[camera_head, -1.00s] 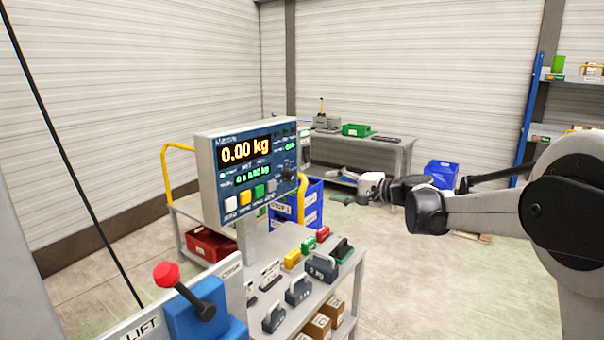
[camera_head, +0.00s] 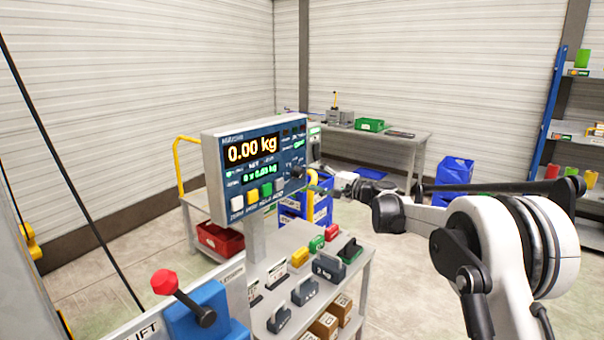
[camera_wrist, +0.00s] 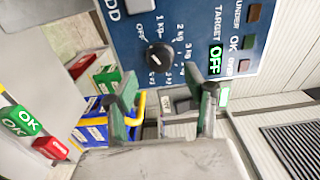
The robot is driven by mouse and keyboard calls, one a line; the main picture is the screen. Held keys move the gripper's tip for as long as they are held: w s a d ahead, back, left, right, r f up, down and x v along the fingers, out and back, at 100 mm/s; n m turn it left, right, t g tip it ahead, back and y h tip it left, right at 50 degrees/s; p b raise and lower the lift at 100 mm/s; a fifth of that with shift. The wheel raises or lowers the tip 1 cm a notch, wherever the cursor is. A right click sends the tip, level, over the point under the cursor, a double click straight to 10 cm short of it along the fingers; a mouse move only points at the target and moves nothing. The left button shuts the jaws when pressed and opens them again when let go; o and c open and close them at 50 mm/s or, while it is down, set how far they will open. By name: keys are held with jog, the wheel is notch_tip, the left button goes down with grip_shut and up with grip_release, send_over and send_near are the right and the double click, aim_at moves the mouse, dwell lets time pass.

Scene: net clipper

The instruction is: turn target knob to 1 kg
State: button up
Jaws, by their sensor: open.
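The target knob (camera_wrist: 159,58) is a black round dial on the blue panel of the scale display (camera_head: 252,165). Marks for OFF, 1 kg, 2 kg, 3 kg and more ring it in the wrist view. A green OFF label lights beside TARGET. The knob also shows at the panel's lower right in the head view (camera_head: 297,172). The display reads 0.00 kg. My gripper (camera_wrist: 165,98) is open and empty. In the wrist view its two fingers sit below the knob in the picture, one on each side, apart from it. In the head view it is just right of the panel.
A red-topped lever (camera_head: 165,282) on a blue base stands at the front left. Dark weights (camera_head: 304,290) and coloured blocks (camera_head: 317,243) sit on the cart below the panel. Blue bins (camera_head: 320,208) stand behind. Floor at the right is open.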

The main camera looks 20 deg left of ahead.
aim_at(302, 173)
jog(key=x, duration=0.5)
jog(key=shift+w+a+p, duration=0.15)
jog(key=shift+a+p, duration=0.2)
jog(key=shift+p, duration=0.05)
jog(key=c, duration=1.1)
jog(key=shift+c, duration=0.2)
jog(key=m+b, duration=0.2)
jog(key=m, duration=0.1)
jog(key=shift+m+b, duration=0.4)
jog(key=shift+r+m+b, duration=0.1)
jog(key=shift+m+b, duration=0.8)
jog(key=shift+m, duration=1)
